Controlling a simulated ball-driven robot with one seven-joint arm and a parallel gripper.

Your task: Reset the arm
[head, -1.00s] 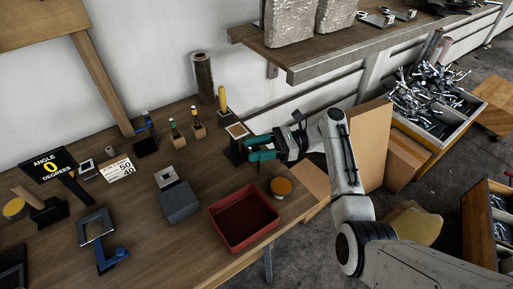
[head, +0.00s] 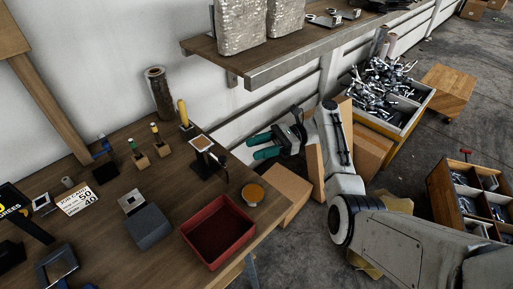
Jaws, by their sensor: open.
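My arm reaches in from the lower right in the head view. My gripper (head: 261,146) has two teal fingers pointing left, spread apart with nothing between them. It is in the air just off the right end of the wooden workbench (head: 172,192), to the right of a small dark stand with a square top (head: 203,144). A gap shows between the fingers and the stand.
A red tray (head: 217,232), an orange-topped round tin (head: 253,193) and a grey block (head: 148,226) are on the bench. A shelf (head: 290,62) with grey bags runs behind. Cardboard boxes (head: 288,191) and a drawer of metal parts (head: 388,92) are near my arm.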

